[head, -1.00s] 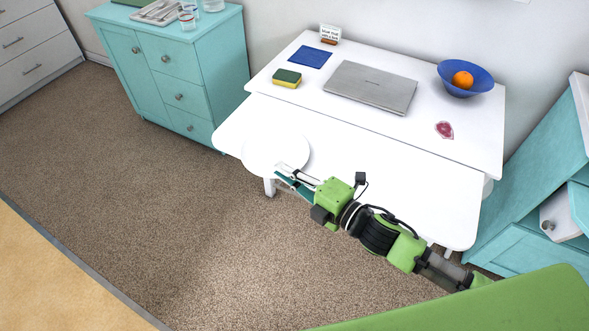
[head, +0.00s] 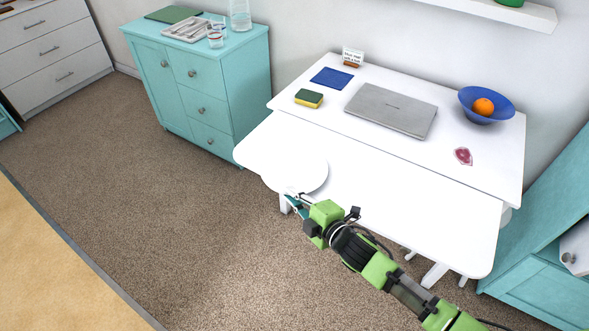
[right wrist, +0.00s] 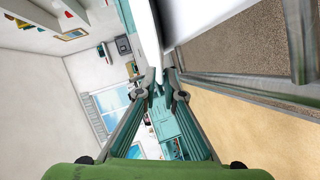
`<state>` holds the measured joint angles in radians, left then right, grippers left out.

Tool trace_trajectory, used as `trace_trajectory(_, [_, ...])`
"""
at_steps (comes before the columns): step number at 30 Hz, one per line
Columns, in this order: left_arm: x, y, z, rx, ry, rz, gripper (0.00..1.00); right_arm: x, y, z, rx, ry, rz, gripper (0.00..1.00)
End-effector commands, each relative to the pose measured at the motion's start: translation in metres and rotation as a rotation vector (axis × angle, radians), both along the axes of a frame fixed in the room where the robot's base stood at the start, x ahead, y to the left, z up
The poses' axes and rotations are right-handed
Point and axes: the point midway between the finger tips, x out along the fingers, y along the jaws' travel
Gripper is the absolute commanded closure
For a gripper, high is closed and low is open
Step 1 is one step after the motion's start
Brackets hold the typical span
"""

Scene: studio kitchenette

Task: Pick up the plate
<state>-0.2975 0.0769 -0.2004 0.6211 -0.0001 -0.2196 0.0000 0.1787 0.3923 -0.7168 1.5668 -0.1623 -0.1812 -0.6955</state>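The white plate (head: 297,174) lies at the left front of the white desk (head: 400,203), with its near rim reaching past the desk edge. My right gripper (head: 293,199) is at that near rim. In the right wrist view, the plate (right wrist: 145,35) shows edge-on, and its rim comes down between the fingertips of my right gripper (right wrist: 162,88). The fingers stand apart, with a gap visible beside the rim. My left gripper is not in view.
A laptop (head: 391,110), sponge (head: 309,98), blue cloth (head: 332,77), blue bowl (head: 499,112) with an orange (head: 484,106), and pink item (head: 463,156) are on the desk's raised back part. The desk front right of the plate is clear. A teal cabinet (head: 181,85) stands left.

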Motion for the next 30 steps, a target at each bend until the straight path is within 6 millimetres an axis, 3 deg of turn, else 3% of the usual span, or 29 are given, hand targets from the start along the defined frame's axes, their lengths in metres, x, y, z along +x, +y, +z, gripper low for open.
trace_trajectory(8, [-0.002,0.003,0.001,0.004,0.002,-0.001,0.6,0.025,0.017,-0.007,0.001,0.001,0.0,0.91])
trace_trajectory(15, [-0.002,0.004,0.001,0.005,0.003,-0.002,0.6,0.026,0.018,-0.007,0.0,0.0,0.001,0.91])
trace_trajectory(16, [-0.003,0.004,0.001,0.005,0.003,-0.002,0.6,0.026,0.018,-0.007,0.0,0.0,0.0,0.99])
trace_trajectory(17, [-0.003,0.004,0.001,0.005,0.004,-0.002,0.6,0.026,0.018,-0.007,0.0,0.0,0.0,1.0])
trace_trajectory(30, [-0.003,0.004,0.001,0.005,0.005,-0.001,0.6,0.026,0.018,-0.006,0.0,-0.003,0.001,1.0])
